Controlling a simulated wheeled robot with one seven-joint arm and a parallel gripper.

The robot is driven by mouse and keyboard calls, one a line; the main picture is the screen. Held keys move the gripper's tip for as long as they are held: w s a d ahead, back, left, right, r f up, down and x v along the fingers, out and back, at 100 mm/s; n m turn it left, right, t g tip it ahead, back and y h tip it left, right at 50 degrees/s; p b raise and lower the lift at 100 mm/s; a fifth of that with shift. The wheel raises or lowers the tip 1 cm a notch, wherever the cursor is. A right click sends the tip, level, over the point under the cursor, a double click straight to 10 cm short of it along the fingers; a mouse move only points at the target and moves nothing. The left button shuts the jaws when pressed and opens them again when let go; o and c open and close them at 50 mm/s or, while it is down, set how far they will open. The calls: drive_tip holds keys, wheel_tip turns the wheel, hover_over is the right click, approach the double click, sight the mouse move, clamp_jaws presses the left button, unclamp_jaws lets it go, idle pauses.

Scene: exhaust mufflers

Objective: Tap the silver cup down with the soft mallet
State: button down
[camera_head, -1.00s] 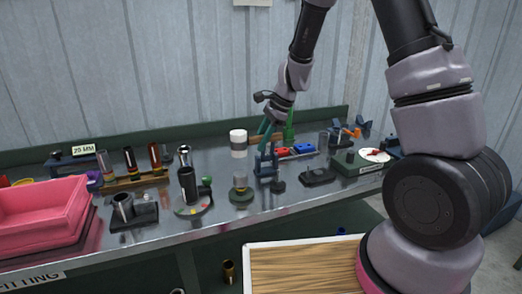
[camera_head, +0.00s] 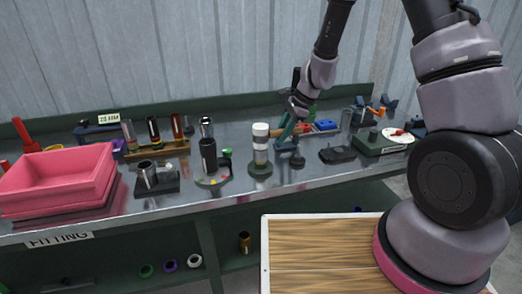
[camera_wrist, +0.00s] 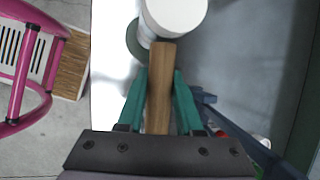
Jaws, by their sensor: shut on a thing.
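The soft mallet has a white head with a grey band (camera_head: 260,130) and a wooden handle (camera_wrist: 160,95). My gripper (camera_wrist: 159,75) is shut on the handle, its teal fingers on either side; it also shows in the head view (camera_head: 287,128). The mallet head is upright, straight above the silver cup (camera_head: 260,157), which stands on a round dark green base (camera_head: 260,170). Head and cup look touching or nearly so; I cannot tell which. In the wrist view the mallet head (camera_wrist: 175,14) hides most of the cup.
A black cylinder (camera_head: 208,155) on a round base stands left of the cup. Further left are a silver tube in a dark block (camera_head: 147,174) and pink bins (camera_head: 60,180). A dark green gauge box (camera_head: 383,142) stands right. Bare bench lies along the front edge.

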wheel_tip(320, 180, up, 7)
drive_tip(key=shift+f, duration=0.2)
idle(0.5)
wheel_tip(320, 180, down, 7)
drive_tip(key=shift+f, duration=0.2)
drive_tip(key=shift+r, duration=0.1)
drive_tip(key=shift+r, duration=3.35)
